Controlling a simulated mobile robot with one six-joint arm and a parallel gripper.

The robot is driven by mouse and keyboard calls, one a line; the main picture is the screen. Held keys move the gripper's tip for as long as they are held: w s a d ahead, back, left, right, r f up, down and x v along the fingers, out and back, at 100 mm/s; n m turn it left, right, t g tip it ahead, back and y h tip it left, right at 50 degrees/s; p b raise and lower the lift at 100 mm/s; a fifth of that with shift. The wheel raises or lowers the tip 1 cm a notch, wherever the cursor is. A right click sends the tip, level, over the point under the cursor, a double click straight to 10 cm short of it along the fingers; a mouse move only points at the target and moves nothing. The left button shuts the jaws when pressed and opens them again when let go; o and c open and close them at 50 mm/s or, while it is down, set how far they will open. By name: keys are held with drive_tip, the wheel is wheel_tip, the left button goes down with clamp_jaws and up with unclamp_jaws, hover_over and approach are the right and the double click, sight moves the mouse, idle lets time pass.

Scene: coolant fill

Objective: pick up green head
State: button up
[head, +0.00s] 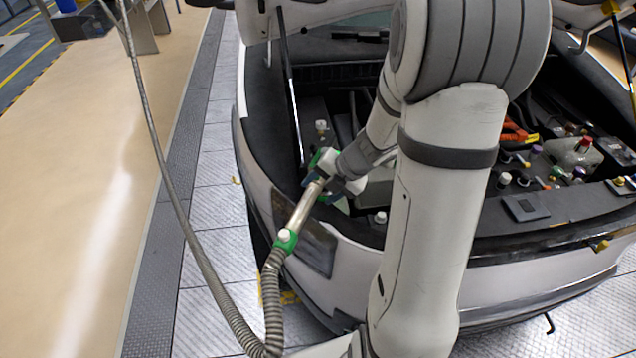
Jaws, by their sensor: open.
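The green head is a metal tube (304,207) with a green collar (285,241) at its lower end and green parts near its top. It slants up and right at the front left corner of the open engine bay, with a ribbed grey hose (271,290) joined below the collar. My gripper (318,180) is at the head's upper end, with its jaws open. The jaws and the upper end overlap in the picture, so I cannot tell whether they touch or whether the tube lies between the fingers.
A white car (330,264) stands with its hood up, and its engine bay holds caps, a white reservoir (574,153) and orange cables (514,132). The hose loops low and rises at the left. My arm hides the middle of the bay. The beige floor (80,200) at left is clear.

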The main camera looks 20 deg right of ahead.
sight(305, 199)
drive_tip(key=b+x, duration=0.1)
drive_tip(key=x, duration=0.6)
drive_tip(key=shift+w+a+f, duration=0.15)
drive_tip(key=shift+w, duration=0.05)
drive_tip(key=shift+c, duration=0.2)
clamp_jaws()
idle(0.8)
